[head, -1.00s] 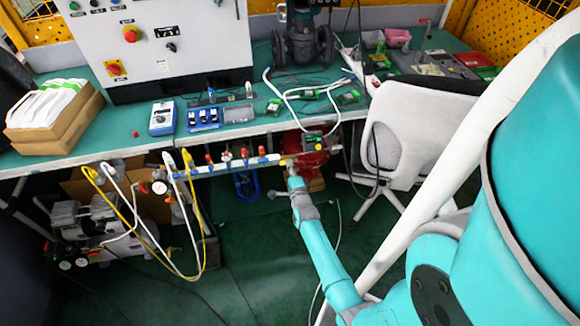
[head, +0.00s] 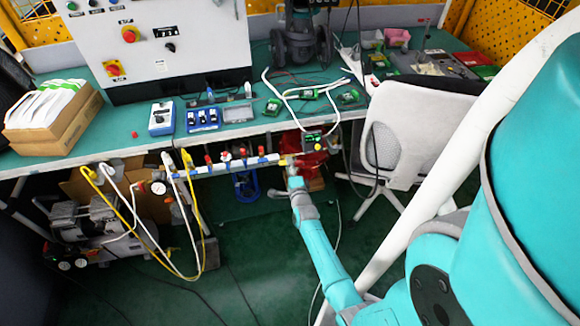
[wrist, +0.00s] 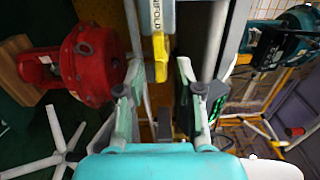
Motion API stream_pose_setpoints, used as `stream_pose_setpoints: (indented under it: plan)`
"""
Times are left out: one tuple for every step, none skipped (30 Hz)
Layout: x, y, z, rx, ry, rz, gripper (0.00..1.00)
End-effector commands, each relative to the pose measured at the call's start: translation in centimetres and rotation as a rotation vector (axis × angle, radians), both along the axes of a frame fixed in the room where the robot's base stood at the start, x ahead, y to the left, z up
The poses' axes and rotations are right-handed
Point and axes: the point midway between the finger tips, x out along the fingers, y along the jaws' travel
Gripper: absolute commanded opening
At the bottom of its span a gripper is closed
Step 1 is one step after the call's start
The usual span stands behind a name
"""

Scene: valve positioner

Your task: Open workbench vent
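The wrist view shows this yellow handle (wrist: 160,57) hanging from the grey block marked MANIFOLD (wrist: 156,15). My gripper (wrist: 159,68) is open, with one finger on each side of the handle's lower end. Gaps show between the handle and both fingertips. In the head view my gripper (head: 290,172) is at the manifold's right end, and its fingers are too small to make out.
A red round actuator (wrist: 90,65) is close left of my gripper; it also shows under the bench (head: 308,160). A white chair (head: 405,140) stands to the right. Yellow and white hoses (head: 205,235) hang at the left near a compressor (head: 85,225). Open green floor lies in front.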

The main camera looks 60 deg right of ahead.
Motion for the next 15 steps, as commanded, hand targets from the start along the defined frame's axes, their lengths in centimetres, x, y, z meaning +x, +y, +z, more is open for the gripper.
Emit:
stream_pose_setpoints:
  plan:
    - [0.0,0.0,0.0,0.0,0.0,0.0,0.35]
    - [0.0,0.1,0.0,0.001,0.001,0.001,0.35]
    - [-0.1,0.2,-0.1,0.001,0.001,0.001,0.35]
    - [-0.2,0.3,-0.1,0.001,0.001,0.001,0.35]
    - [-0.3,0.5,-0.1,0.002,0.001,0.001,0.35]
    - [-0.6,0.7,-0.1,0.001,0.002,0.001,0.35]
    - [-0.8,0.9,-0.1,0.0,0.001,0.001,0.35]
    - [-1.0,1.3,-0.1,0.0,0.001,0.001,0.35]
    - [-1.4,1.7,-0.2,0.002,0.003,0.001,0.35]
    - [-1.7,2.1,-0.1,0.0,0.003,0.001,0.35]
    - [-2.1,2.5,-0.1,0.0,0.003,0.001,0.35]
    - [-2.6,3.1,-0.2,0.001,0.003,0.001,0.35]
    - [-3.0,3.5,-0.1,0.001,0.002,0.001,0.35]
    - [-3.4,4.0,-0.2,0.002,0.002,0.001,0.35]
    - [-3.9,4.6,-0.1,0.002,0.001,0.0,0.35]
